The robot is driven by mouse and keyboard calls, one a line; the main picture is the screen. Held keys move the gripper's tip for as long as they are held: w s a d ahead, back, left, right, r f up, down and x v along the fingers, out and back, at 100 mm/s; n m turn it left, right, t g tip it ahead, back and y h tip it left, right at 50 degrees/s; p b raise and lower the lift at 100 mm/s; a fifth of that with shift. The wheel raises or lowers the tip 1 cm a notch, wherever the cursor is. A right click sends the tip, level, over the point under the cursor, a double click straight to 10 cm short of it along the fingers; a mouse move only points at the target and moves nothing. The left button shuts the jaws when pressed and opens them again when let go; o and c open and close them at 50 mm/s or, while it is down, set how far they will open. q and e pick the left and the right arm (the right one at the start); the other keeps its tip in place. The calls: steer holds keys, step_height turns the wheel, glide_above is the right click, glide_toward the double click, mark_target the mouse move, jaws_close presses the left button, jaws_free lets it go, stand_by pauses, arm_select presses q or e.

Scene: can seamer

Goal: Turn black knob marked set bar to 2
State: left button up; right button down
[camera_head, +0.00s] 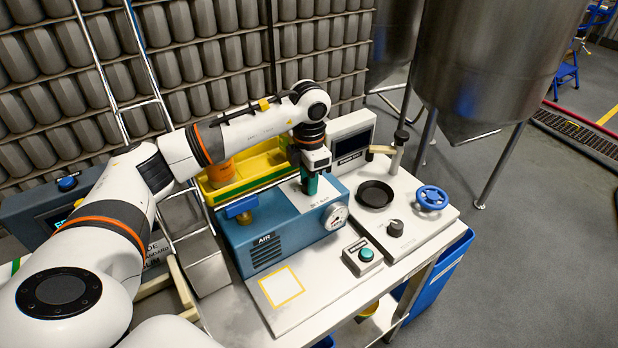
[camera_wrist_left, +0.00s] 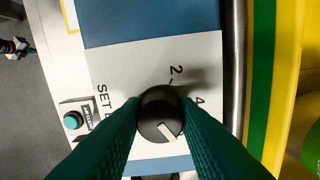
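The black knob (camera_wrist_left: 160,115) sits on a white plate (camera_wrist_left: 130,66) printed with "SET B…", "2" and "4". Its white pointer line is toward the lower right in the left wrist view, away from the "2" (camera_wrist_left: 176,70) above the knob. The "4" (camera_wrist_left: 200,100) is at upper right. My left gripper (camera_wrist_left: 160,103) has its green fingers on both sides of the knob, seemingly touching it. In the head view the left gripper (camera_head: 309,186) points down onto the top of the blue AIR box (camera_head: 285,236), and hides the knob. My right gripper is not in view.
A gauge (camera_head: 335,216) is on the box's front, and a blue valve handle (camera_head: 241,206) stands left of the gripper. A yellow tray (camera_head: 250,168) is behind. To the right are a screen (camera_head: 352,138), a green button (camera_head: 366,254), another black knob (camera_head: 395,228) and a blue handwheel (camera_head: 432,197).

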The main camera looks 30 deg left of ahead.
arm_select(q)
steer(key=shift+c, duration=0.7)
